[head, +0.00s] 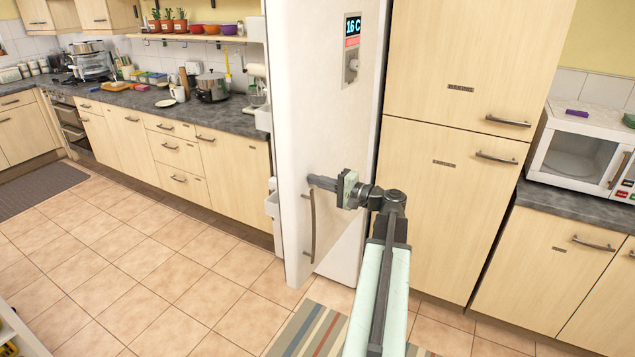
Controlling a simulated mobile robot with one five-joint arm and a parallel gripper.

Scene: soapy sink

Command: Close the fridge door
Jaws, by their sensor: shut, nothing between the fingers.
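The white fridge door (310,135) stands ajar in the middle of the head view, swung out to the left of the fridge body. Door shelves (263,117) show along its left edge. A dark vertical handle (312,228) is on its outer face. My gripper (312,181) is shut and empty. Its fingertips are at the door's outer face, close to the top of the handle; I cannot tell whether they touch it. The fridge's inside is hidden.
A striped rug (300,335) lies on the tiled floor (140,265) below the door. Tall wooden cupboards (452,170) stand right of the fridge, then a white microwave (580,150). A cluttered counter (225,120) runs at the left.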

